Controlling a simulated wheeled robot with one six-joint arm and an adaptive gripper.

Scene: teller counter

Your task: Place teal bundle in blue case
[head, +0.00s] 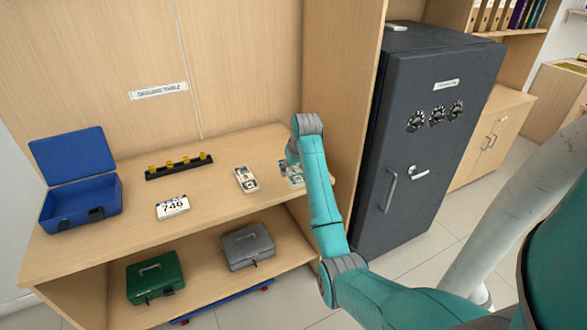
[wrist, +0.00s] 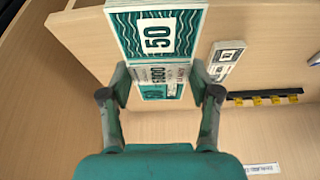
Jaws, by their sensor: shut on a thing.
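The blue case (head: 80,203) stands with its lid up at the left end of the table in the head view. The teal bundle (head: 291,173) is at the table's right side, partly hidden by my arm. In the wrist view my gripper (wrist: 160,78) is shut on the teal bundle (wrist: 160,92), with one finger on each side. A wider teal-patterned face marked 50 (wrist: 157,35) shows just above; I cannot tell whether it is part of the same bundle. The gap between bundle and table is unclear.
Green (head: 155,277) and grey (head: 247,246) boxes are on the lower shelf. A dark safe (head: 415,140) stands right.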

